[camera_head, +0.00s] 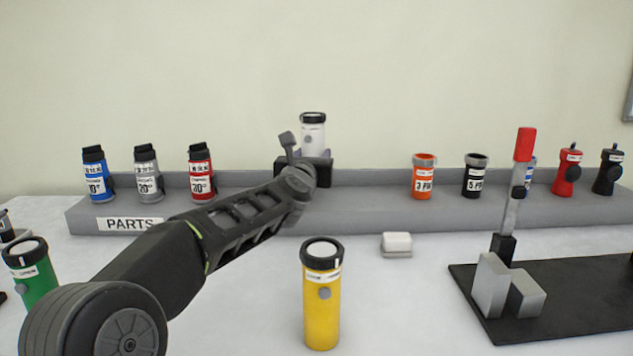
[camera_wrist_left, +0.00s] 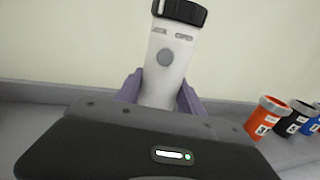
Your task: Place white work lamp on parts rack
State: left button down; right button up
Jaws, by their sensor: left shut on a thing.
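The white work lamp (camera_head: 313,135) has a black cap and stands upright over the middle of the grey parts rack (camera_head: 370,205). My left gripper (camera_head: 315,156) is shut on its lower part. In the left wrist view the white work lamp (camera_wrist_left: 166,65) sits between the two purple-grey fingers of my left gripper (camera_wrist_left: 160,92), cap up and slightly tilted in the picture. The gripper body hides the lamp's bottom, so I cannot tell whether it touches the rack. My right gripper is not in view.
Blue (camera_head: 95,174), grey (camera_head: 148,173) and red (camera_head: 201,172) canisters stand on the rack's left; orange (camera_head: 424,177), black (camera_head: 475,175) and other items stand right. A yellow lamp (camera_head: 321,305), green lamp (camera_head: 35,275) and white block (camera_head: 396,244) are in front. A dark mat (camera_head: 570,305) holds a fixture.

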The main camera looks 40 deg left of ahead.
pick_arm(q)
jog(key=shift+r, duration=0.15)
jog(key=shift+f+b, duration=1.1)
jog(key=shift+f, duration=0.8)
jog(key=shift+f, duration=0.1)
jog(key=c, duration=0.7)
grip_release()
